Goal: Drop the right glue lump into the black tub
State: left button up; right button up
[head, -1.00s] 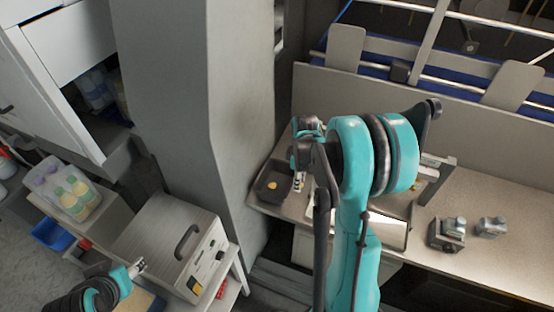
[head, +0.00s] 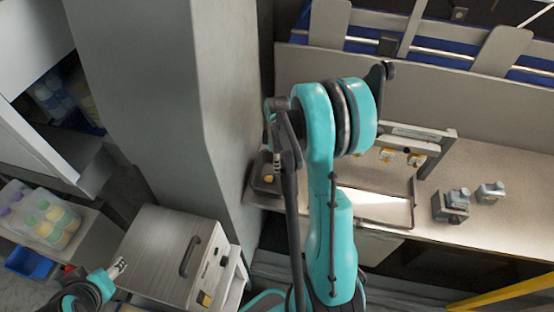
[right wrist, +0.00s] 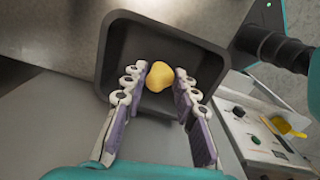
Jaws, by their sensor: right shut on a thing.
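The black tub (head: 257,190) sits at the left end of the bench, partly behind my right arm. It fills much of the right wrist view (right wrist: 118,50). My right gripper (right wrist: 160,80) is shut on a yellow glue lump (right wrist: 159,77), held between its fingertips over the tub's inside. In the head view, my right gripper (head: 276,170) points down at the tub, and a yellow spot shows by its tips. I cannot tell there whether that is the held lump. My left gripper (head: 118,267) is at the lower left, away from the tub; its opening is unclear.
A grey box with a black handle (head: 175,255) stands at the lower left. Clear bins of bottles (head: 45,218) and a blue bin (head: 30,263) are left of it. Small orange-yellow pieces (head: 386,155) show at a bench frame. Two grey metal parts (head: 452,205) sit right.

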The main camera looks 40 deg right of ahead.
jog(key=shift+w+f, duration=0.1)
jog(key=shift+f, duration=0.7)
jog(key=shift+f+b, duration=0.4)
jog(key=shift+b, duration=0.1)
pick_arm(q)
jog(key=shift+f, duration=0.8)
pick_arm(e)
jog(key=o, duration=0.8)
pick_arm(q)
jog(key=shift+w, duration=0.1)
pick_arm(e)
jog(key=shift+r, duration=0.15)
notch_tip(320, 180, up, 12)
jog(key=shift+f, duration=0.1)
